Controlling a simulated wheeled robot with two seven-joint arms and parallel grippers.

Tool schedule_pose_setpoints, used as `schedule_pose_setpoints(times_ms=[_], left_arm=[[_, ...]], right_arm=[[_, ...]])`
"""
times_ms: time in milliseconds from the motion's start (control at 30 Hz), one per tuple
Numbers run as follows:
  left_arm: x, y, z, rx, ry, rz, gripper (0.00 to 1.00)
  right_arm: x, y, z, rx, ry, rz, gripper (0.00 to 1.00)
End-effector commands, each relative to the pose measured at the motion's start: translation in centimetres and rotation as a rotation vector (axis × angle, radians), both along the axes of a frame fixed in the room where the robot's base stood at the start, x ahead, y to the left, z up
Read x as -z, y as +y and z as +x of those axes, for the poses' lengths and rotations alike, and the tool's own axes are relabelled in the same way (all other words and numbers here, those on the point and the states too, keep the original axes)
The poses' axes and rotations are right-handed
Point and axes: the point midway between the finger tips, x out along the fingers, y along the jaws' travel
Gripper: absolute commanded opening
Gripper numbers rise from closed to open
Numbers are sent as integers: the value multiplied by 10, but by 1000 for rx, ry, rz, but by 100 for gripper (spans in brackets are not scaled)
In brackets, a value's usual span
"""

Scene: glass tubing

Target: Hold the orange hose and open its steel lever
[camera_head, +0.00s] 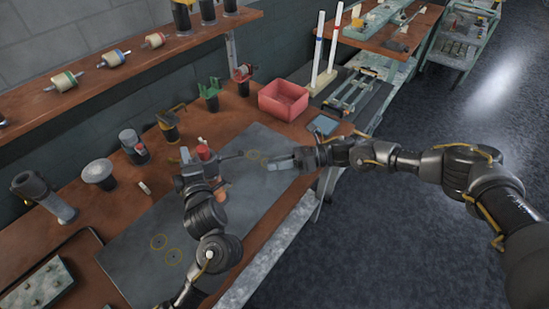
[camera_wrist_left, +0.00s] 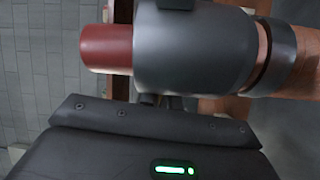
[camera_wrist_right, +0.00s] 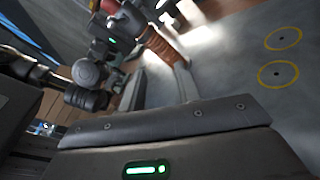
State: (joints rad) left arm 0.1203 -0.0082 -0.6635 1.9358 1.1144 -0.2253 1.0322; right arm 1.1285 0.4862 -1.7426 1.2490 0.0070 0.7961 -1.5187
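The orange hose (camera_wrist_right: 163,46) has a ribbed copper-orange body and a dark grey fitting (camera_wrist_left: 195,48) with a dark red end (camera_wrist_left: 105,47). In the head view its red end (camera_head: 204,152) shows beside my left gripper (camera_head: 190,160), which holds it above the grey mat. The left fingers are mostly hidden behind the fitting in the left wrist view. My right gripper (camera_head: 284,162) is open and empty, to the right of the hose; its two fingers (camera_wrist_right: 160,88) stand apart, pointing toward it. A thin dark bar (camera_head: 231,156) sticks out right of the red end; I cannot tell whether it is the steel lever.
The grey mat (camera_head: 130,255) bears yellow circles (camera_head: 158,242). A red bin (camera_head: 283,100), green holder (camera_head: 209,94) and several dark fittings stand along the back of the bench. A shelf (camera_head: 110,75) runs above. The mat's front left is clear.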

Motion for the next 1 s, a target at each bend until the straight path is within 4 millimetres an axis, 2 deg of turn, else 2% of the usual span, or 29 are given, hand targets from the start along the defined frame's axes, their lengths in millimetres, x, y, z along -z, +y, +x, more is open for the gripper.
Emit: schedule_pose_setpoints(times_ms=[200,433,633,1000], left_arm=[[1,0,0,0,2,0,0],[1,0,0,0,2,0,0],[1,0,0,0,2,0,0],[1,0,0,0,2,0,0]], right_arm=[[6,3,19,104,421,-95,33],[9,6,25,172,725,-139,33],[9,6,26,193,828,-151,33],[9,6,26,194,836,-153,33]])
